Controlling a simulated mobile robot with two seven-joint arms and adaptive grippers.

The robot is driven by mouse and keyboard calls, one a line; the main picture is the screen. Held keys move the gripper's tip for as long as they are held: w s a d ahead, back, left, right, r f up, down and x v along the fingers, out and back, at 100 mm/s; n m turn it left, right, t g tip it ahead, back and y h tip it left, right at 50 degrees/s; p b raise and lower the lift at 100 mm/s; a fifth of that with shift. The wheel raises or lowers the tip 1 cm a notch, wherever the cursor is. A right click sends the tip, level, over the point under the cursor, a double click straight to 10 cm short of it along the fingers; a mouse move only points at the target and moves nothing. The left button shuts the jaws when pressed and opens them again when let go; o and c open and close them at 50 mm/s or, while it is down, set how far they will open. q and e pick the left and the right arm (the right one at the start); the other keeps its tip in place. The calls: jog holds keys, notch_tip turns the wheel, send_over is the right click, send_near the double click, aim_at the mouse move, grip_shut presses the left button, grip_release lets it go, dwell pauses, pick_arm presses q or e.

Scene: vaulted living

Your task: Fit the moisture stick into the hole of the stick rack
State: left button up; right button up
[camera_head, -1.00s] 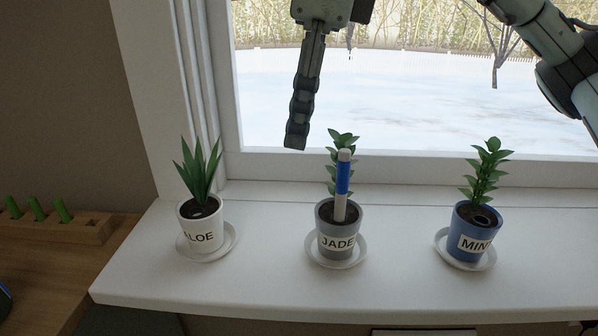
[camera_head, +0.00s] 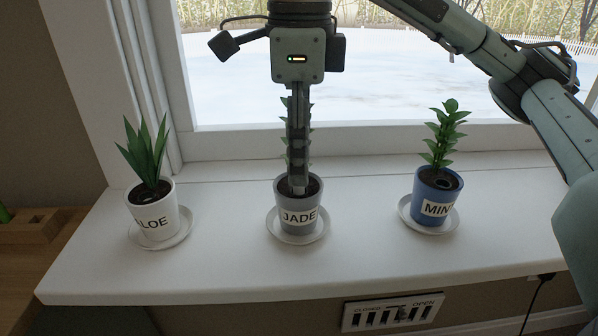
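My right gripper (camera_head: 298,185) points down at the grey JADE pot (camera_head: 284,208). Its fingertips are at the soil, and the fingers show edge-on, so I cannot see whether they are open or shut. The white and blue moisture stick is hidden behind the fingers, and I cannot tell whether it is gripped. The wooden stick rack (camera_head: 32,228) is cut off at the left edge, with part of one green stick (camera_head: 4,214) showing. My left gripper is out of view.
On the white sill (camera_head: 350,260), the white ALOE pot (camera_head: 160,222) stands to the left and the blue MINT pot (camera_head: 436,184) to the right, each on a saucer. Bare sill lies between the pots. The window is behind; a slotted panel (camera_head: 393,311) is below.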

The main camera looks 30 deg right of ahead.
jog(key=shift+c, duration=0.2)
grip_shut()
jog(key=shift+r, duration=0.1)
